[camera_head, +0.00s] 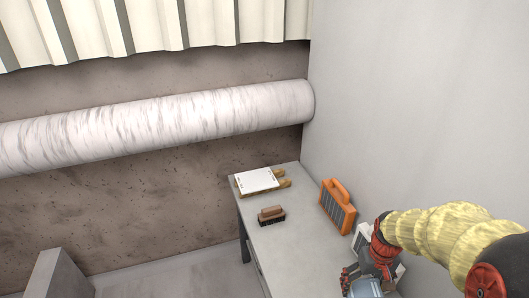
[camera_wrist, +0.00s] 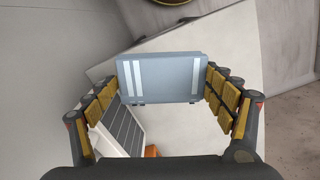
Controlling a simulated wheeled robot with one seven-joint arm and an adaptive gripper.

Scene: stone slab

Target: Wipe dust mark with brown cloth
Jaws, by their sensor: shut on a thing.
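My gripper (camera_head: 362,278) is at the near right end of the grey table, low in the head view. In the wrist view my gripper (camera_wrist: 163,88) has its two padded fingers on the left and right sides of a blue-grey case (camera_wrist: 160,72) with pale stripes, and is shut on it. The same case (camera_head: 366,289) shows partly at the bottom edge of the head view. I cannot make out a brown cloth or a dust mark in either view. My arm and gripper hide part of the near tabletop.
On the grey table (camera_head: 294,247) lie a white-papered board with tan pieces (camera_head: 258,181) and a brown brush (camera_head: 271,215). An orange-framed lamp (camera_head: 338,206) stands near the right wall. A white panelled object (camera_wrist: 118,128) is beside my gripper. Bare tabletop shows between brush and lamp.

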